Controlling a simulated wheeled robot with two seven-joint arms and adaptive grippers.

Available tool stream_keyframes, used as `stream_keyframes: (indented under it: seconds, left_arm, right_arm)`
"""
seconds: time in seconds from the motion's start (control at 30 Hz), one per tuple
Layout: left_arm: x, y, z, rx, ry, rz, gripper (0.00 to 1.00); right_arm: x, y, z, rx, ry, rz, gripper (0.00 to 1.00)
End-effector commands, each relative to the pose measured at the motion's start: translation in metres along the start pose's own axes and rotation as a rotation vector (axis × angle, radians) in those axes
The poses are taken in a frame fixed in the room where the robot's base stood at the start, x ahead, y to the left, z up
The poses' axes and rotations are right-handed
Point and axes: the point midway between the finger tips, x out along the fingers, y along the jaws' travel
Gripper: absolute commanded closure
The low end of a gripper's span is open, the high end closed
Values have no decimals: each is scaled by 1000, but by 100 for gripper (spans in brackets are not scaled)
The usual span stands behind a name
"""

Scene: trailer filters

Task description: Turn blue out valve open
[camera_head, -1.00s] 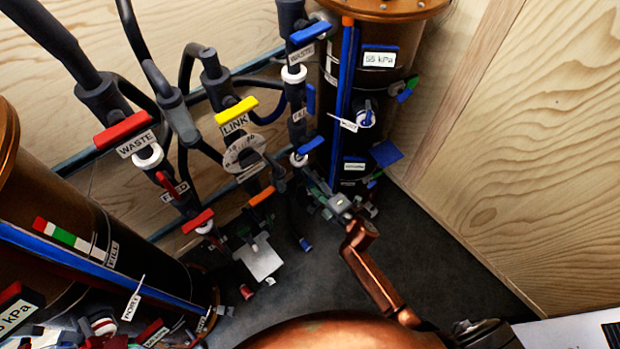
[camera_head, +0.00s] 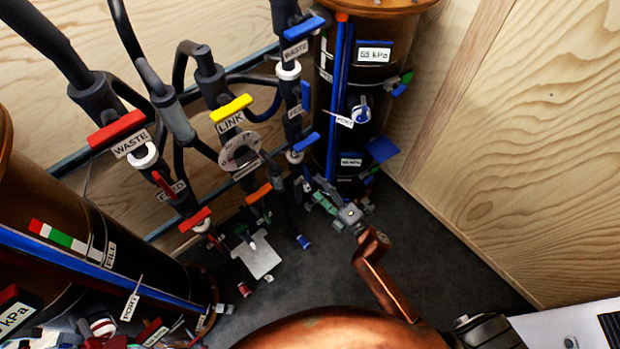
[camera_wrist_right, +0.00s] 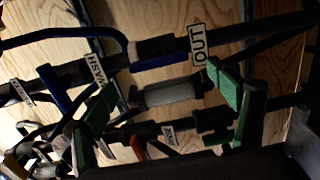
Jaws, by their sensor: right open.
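An OUT label (camera_wrist_right: 198,44) shows in the right wrist view, with a blue bar (camera_wrist_right: 160,60) along the dark pipe beside it; the bar looks like the out valve's handle. My right gripper (camera_wrist_right: 165,98) is open, its green fingertips apart on either side of a pale grey cylinder (camera_wrist_right: 172,92) below the bar. I cannot tell whether they touch anything. In the head view my right gripper (camera_head: 322,200) is low by the foot of the blue-striped column (camera_head: 352,105). The out label cannot be made out there. My left gripper is not in view.
Above the gripper in the head view are blue handles (camera_head: 305,143) and a WASTE valve with a blue handle (camera_head: 305,28). Left are a yellow LINK handle (camera_head: 231,108) and a red WASTE handle (camera_head: 117,129). Dark floor (camera_head: 440,235) is clear on the right.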

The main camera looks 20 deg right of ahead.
Motion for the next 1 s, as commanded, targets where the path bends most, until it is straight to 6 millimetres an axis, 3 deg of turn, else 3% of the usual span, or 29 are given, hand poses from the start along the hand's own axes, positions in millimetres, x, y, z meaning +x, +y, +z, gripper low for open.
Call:
stream_keyframes:
  seconds: [0.1,0.3,1.0]
  left_arm:
    - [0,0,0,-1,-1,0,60]
    - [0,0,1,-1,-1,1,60]
    - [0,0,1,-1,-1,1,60]
  right_arm:
    - [-25,-1,0,-1,-1,-2,19]
    - [-49,0,1,-1,-1,0,19]
    - [-55,-1,1,3,-3,-3,19]
